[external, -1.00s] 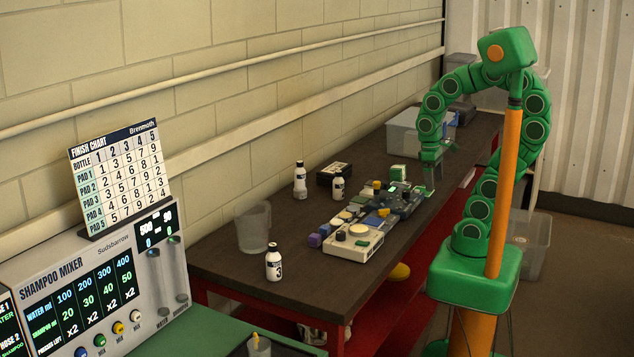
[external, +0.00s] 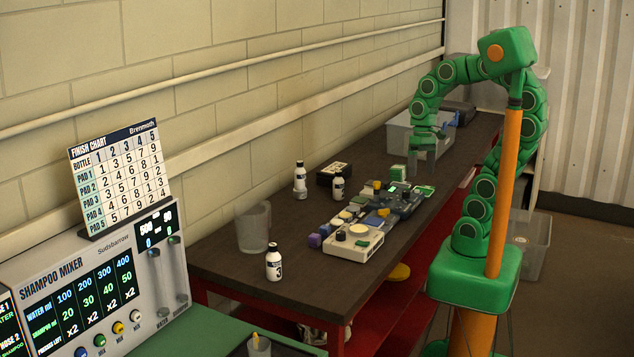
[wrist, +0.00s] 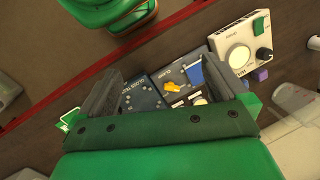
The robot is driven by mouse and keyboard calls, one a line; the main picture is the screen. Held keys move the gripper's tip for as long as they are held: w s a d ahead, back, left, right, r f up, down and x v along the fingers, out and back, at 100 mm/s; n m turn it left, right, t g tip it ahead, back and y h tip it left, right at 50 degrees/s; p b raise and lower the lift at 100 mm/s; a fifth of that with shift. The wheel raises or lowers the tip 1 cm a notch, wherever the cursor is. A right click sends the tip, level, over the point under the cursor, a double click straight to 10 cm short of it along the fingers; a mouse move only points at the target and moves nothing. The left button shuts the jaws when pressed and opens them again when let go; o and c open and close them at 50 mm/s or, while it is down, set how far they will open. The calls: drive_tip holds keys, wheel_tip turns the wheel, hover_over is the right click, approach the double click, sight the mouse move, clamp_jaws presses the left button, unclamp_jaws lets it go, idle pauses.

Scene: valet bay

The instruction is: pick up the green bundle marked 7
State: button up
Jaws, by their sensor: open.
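A small green-and-white block (external: 399,172) stands on the bench, and a flat green piece with pale edges (external: 424,190) lies nearer the bench's right edge. No 7 is readable on either, so I cannot tell which is the bundle marked 7. My gripper (external: 424,160) is open and empty, above the bench and beyond the flat piece. In the wrist view my gripper's open jaws (wrist: 160,88) frame part of a dark tester (wrist: 143,97). A green patch with white edges (wrist: 71,120) shows beside the left jaw, partly hidden by my gripper.
Dark testers (external: 404,199) and a pale machine with a round pad (external: 353,242) crowd the bench's right side. Bottles (external: 300,180), a dark box (external: 334,174) and a clear jug (external: 253,228) stand to the left. A clear bin (external: 402,138) is behind my gripper.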

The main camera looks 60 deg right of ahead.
drive_tip(key=w+d+m+t+y, duration=0.2)
drive_tip(key=w+m, duration=0.3)
drive_tip(key=w, duration=0.2)
drive_tip(key=w+d+m+t+y, duration=0.2)
drive_tip(key=w+m+t+y, duration=0.1)
drive_tip(key=w+m, duration=0.25)
drive_tip(key=m+t+h, duration=0.7)
drive_tip(key=m+t, duration=0.3)
drive_tip(key=m, duration=1.2)
hover_over(404, 171)
drive_tip(key=s+a, duration=0.1)
drive_tip(key=s, duration=0.4)
drive_tip(key=f, duration=1.6)
drive_tip(key=shift+w+d+f, duration=0.1)
drive_tip(key=shift+d, duration=0.1)
drive_tip(key=shift+w+f, duration=0.1)
drive_tip(key=shift+f, duration=0.45)
drive_tip(key=shift+d+x, duration=0.15)
drive_tip(key=shift+x, duration=1.75)
drive_tip(key=shift+d+x, duration=0.1)
drive_tip(key=shift+x, duration=1.8)
